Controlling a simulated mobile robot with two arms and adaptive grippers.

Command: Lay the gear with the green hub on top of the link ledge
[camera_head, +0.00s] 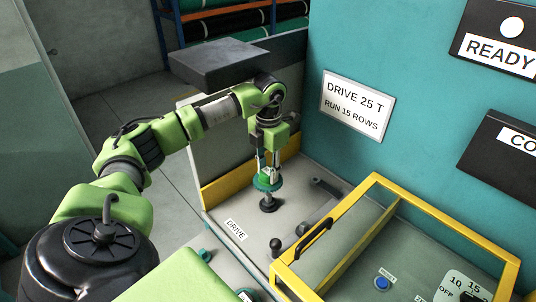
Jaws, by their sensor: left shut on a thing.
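My left gripper (269,172) points straight down and is shut on a teal gear (262,186) with a green middle. The gear is level, right over a short dark post (268,204) on the grey deck by the DRIVE label (236,230). I cannot tell whether the gear still touches the post. The fingers hide part of the hub. No surface is readably marked as the link ledge, so I cannot tell which it is. My right gripper is not in view.
A yellow-framed guard (397,187) with a black handle stands right of the post. A dark knob (275,244) and a grey lever (325,188) are close by. A dark slab (240,62) is behind my arm. A teal wall (425,60) bounds the right.

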